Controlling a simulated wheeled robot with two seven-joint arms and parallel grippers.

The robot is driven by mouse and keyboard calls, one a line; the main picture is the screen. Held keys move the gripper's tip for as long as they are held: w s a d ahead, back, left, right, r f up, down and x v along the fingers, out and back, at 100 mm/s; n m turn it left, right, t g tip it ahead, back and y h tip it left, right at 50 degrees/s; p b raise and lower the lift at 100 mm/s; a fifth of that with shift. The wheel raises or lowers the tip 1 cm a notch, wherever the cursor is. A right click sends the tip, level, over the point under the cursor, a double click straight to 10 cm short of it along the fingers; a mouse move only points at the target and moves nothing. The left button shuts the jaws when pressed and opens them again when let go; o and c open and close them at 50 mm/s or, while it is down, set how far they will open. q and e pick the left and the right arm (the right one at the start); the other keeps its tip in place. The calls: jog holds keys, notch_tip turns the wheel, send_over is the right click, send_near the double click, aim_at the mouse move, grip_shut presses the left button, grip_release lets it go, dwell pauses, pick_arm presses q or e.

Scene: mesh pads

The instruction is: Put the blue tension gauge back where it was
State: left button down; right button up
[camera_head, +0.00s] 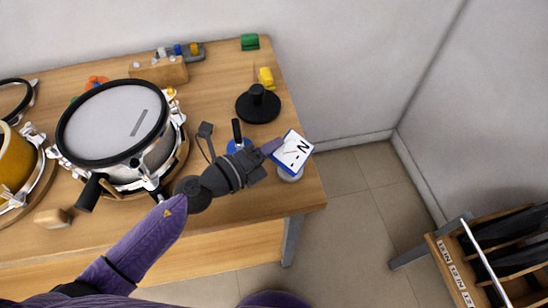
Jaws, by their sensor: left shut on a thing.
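The blue tension gauge (293,152) has a white face with a black letter and a thin needle. It is tilted, at the right end of the wooden table. My left gripper (271,149) reaches in from the lower left and is shut on the gauge's left side. A whitish round thing (290,175) shows just below the gauge, partly hidden by it; I cannot tell whether they touch. A blue round piece (238,146) lies behind my gripper, partly covered. My right gripper is not in view.
A snare drum (110,125) stands left of my arm. A rack (455,270) stands on the floor at right. The wooden table (215,85) has bare room behind my gripper.

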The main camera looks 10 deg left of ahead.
pick_arm(q)
jog(key=shift+f, duration=0.45)
jog(key=c, duration=0.6)
grip_release()
jog(key=shift+o, duration=0.2)
jog(key=shift+r+p, duration=0.25)
jog(key=shift+p, duration=0.1)
jog(key=v, duration=0.6)
jog(key=shift+s+a+f+b, duration=0.2)
jog(key=shift+s+a+b, duration=0.05)
jog(key=shift+b, duration=0.1)
jog(key=shift+s+a+r, duration=0.15)
jog(key=shift+s+a, duration=0.15)
jog(key=shift+a, duration=0.05)
